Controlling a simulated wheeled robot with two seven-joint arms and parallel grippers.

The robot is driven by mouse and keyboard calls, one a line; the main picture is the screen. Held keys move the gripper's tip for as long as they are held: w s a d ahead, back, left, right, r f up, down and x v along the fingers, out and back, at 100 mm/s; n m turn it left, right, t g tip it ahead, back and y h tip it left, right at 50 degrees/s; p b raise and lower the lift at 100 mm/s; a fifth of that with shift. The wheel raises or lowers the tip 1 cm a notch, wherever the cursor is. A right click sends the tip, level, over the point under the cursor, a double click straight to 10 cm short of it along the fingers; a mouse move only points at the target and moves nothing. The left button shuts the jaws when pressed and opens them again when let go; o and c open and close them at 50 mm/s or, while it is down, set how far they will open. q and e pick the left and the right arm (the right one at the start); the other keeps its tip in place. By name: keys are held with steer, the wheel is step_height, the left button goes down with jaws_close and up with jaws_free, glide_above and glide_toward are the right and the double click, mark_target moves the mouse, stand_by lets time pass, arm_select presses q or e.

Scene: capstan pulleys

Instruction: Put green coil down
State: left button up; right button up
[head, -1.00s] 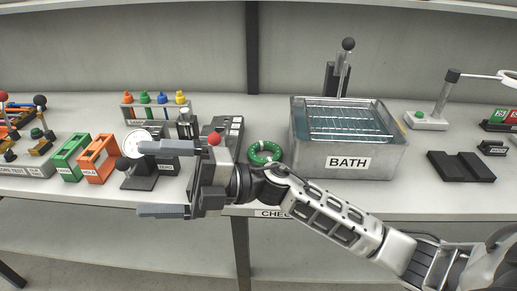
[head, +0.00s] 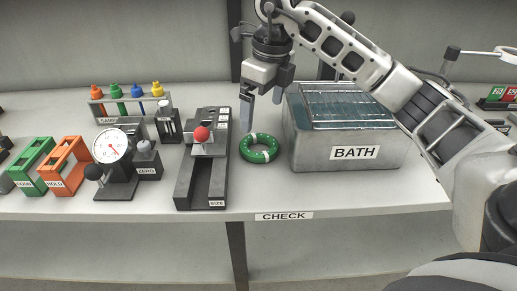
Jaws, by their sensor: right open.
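The green coil (head: 259,149) is a ring with pale bands. It lies flat on the bench in the head view, between the sliding gauge with the red knob and the bath, above the CHECK label. My right gripper (head: 263,112) points down just above and behind the coil. Its jaws are open, with nothing between them, and a finger tip ends close to the coil's far edge. I cannot tell if it touches. My left gripper is not in view.
The metal bath (head: 350,152) with a rack stands close right of the coil. The red-knobbed gauge (head: 204,165) stands close left. Further left are a dial gauge (head: 112,150), an orange HOLD frame (head: 65,165) and a green frame (head: 32,165). The bench's front edge (head: 330,208) is clear.

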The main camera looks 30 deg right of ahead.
mark_target(260, 139)
steer(key=f, duration=0.6)
steer(key=w+f, duration=0.1)
steer(key=f, duration=0.2)
steer(key=shift+w+f, duration=0.1)
steer(key=shift+f, duration=0.15)
steer(key=c, duration=1)
steer(key=shift+r, duration=0.15)
